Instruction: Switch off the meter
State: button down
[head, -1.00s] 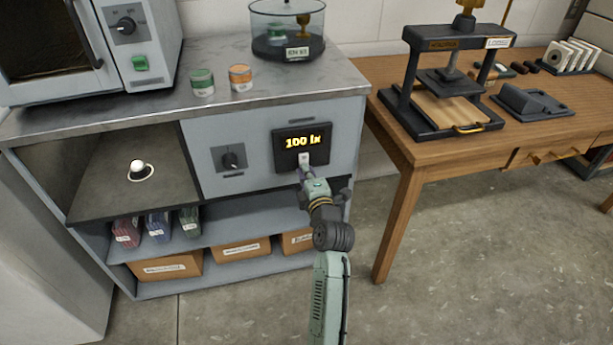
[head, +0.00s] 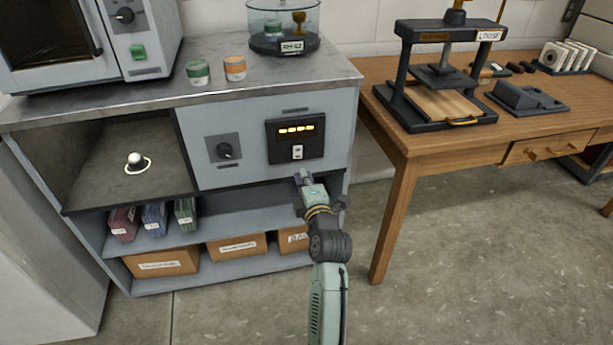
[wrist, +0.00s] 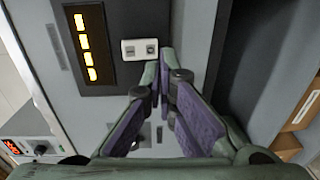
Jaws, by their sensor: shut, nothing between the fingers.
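The meter (head: 283,142) is a dark panel on the front of the grey cabinet. Its display (head: 296,129) shows a row of yellow dashes. A white rocker switch (head: 297,152) sits below the display. In the wrist view the display (wrist: 86,43) and the switch (wrist: 140,49) both show clearly, the switch just beyond my fingertips. My gripper (head: 300,175) is shut and empty, just below and in front of the switch, apart from it in the head view. In the wrist view my gripper (wrist: 160,62) has its fingertips together beside the switch.
The open bay (head: 110,175) holds a white ball-like object (head: 135,162). Cardboard boxes (head: 160,262) fill the lower shelf. A wooden table (head: 400,150) with a press stands right. The floor in front is clear.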

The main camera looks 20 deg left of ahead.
jog(key=s+d+f+b, duration=0.1)
jog(key=s+d+b, duration=0.1)
jog(key=s+d, duration=0.2)
jog(key=shift+s+d+f, duration=0.25)
jog(key=shift+s+d, duration=0.15)
jog(key=shift+s, duration=1.15)
